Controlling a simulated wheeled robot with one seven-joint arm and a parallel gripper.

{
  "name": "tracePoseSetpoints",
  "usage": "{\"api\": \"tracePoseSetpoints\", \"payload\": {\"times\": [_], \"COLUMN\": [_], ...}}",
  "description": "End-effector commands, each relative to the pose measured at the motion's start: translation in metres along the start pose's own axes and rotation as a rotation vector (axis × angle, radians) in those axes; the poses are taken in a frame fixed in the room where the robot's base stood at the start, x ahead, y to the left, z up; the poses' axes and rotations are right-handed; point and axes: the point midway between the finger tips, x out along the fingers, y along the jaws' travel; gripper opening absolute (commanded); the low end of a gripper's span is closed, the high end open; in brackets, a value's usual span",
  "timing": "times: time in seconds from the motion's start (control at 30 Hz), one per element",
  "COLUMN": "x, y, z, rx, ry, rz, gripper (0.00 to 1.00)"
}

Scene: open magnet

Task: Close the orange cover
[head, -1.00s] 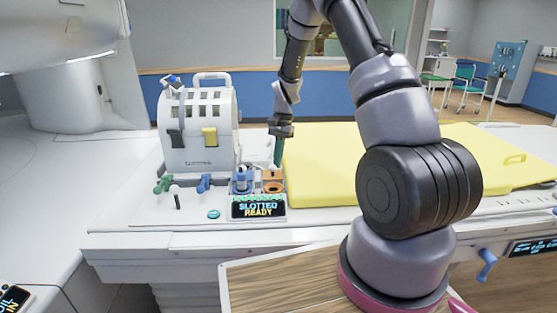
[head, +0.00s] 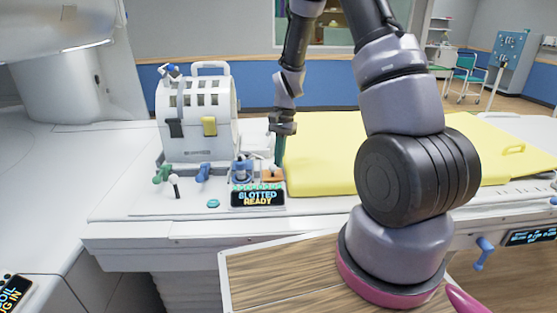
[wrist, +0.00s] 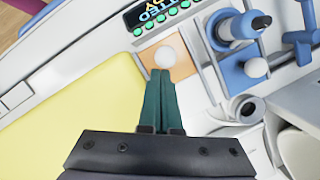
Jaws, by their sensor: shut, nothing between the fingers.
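The orange cover (wrist: 180,47) shows in the wrist view as a flat orange square with a white ball knob (wrist: 164,57) on it. No dark opening shows there. In the head view the orange cover (head: 269,179) is small, behind the lit display, with the white knob above it. My gripper (wrist: 160,76) has two teal fingers pressed together, with nothing between them. Its tips are at the near edge of the knob; I cannot tell whether they touch. In the head view my gripper (head: 278,164) points down beside the cover, against the yellow pad.
A blue fitting (wrist: 238,34) with a white knob stands beside the cover. The display (head: 257,196) reads "SLOTTED READY". A yellow pad (head: 320,160) lies to the right. A white coil housing (head: 195,125) stands to the left, with green and blue handles in front.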

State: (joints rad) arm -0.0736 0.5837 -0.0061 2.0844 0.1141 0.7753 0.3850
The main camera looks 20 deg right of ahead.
Motion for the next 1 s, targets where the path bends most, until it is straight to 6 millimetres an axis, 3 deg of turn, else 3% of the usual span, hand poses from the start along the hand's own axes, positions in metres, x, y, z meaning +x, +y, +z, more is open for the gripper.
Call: {"api": "tracePoseSetpoints", "payload": {"times": [0.4,0.67,0.77,1.0], "x": [-0.078,-0.106,-0.125,-0.201], "y": [-0.001,0.001,0.004,0.033], "z": [0.000,0.001,0.008,0.051], "rx": [0.000,-0.005,-0.024,-0.136], "ry": [0.003,0.007,0.030,0.160], "rz": [-0.003,-0.007,-0.032,-0.158], "gripper": [0.00,0.00,0.00,0.00]}}
